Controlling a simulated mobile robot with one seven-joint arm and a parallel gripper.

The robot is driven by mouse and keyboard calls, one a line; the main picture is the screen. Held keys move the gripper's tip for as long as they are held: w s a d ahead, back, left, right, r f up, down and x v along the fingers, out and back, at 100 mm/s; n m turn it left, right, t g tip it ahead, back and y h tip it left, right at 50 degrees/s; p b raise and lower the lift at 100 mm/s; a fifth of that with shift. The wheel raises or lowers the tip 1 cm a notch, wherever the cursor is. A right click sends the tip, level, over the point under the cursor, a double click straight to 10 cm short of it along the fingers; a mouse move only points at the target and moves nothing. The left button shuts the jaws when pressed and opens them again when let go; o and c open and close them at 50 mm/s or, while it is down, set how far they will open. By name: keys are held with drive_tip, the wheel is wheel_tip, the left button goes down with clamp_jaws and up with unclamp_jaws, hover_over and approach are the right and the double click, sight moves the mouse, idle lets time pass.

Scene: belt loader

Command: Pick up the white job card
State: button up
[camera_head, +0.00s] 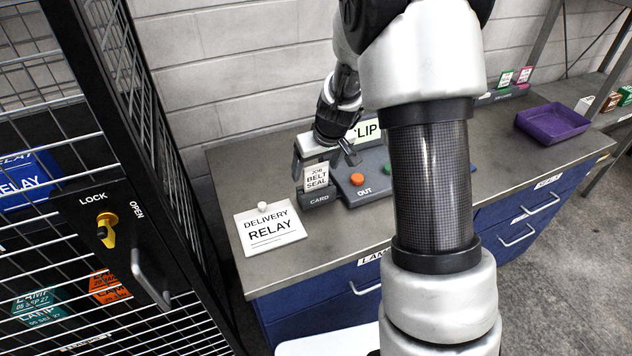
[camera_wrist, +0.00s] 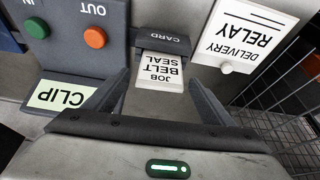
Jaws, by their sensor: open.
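The white job card (camera_head: 317,177), printed "JOB BELT SEAL", stands upright in the grey holder marked CARD (camera_head: 320,199) on the bench. Its lower end is hidden in the holder. My gripper (camera_head: 325,168) is open above the holder, with one finger to each side of the card. In the wrist view the job card (camera_wrist: 160,72) lies between the spread fingers of my gripper (camera_wrist: 161,80), with a gap on both sides. It is apart from both fingers there. The CARD holder (camera_wrist: 163,38) shows just beyond the card.
A grey control box (camera_head: 378,191) with orange and green buttons stands right of the holder. A white "DELIVERY RELAY" sign (camera_head: 269,234) lies to the left. A purple tray (camera_head: 552,123) sits at the right.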

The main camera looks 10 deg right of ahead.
drive_tip(key=shift+f, duration=0.25)
drive_tip(key=c, duration=1.4)
drive_tip(key=shift+c, duration=0.2)
drive_tip(key=shift+r, duration=0.15)
